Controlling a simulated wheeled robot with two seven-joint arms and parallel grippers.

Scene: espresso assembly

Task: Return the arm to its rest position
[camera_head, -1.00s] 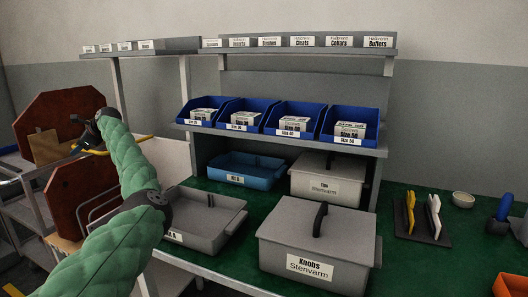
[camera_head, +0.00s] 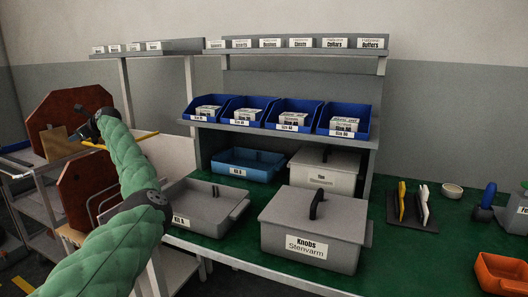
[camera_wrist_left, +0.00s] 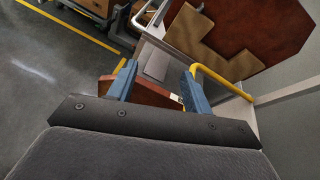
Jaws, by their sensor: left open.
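My left arm, in a green padded sleeve, comes in from the lower left of the head view and reaches up toward the cart. My left gripper (camera_head: 84,131) is at its far end, in front of the brown panels. In the left wrist view the left gripper (camera_wrist_left: 158,85) shows two blue fingers spread apart with nothing between them. Below the fingers are a reddish-brown panel (camera_wrist_left: 150,92) and the cart. My right gripper is not in view.
A cart (camera_head: 45,190) with upright brown panels (camera_head: 65,115) and a yellow rail stands at the left. The green bench holds a grey tray (camera_head: 205,210), the Knobs box (camera_head: 312,230), a blue tray (camera_head: 245,165) and an orange bin (camera_head: 500,272). Blue bins (camera_head: 343,120) line the shelf.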

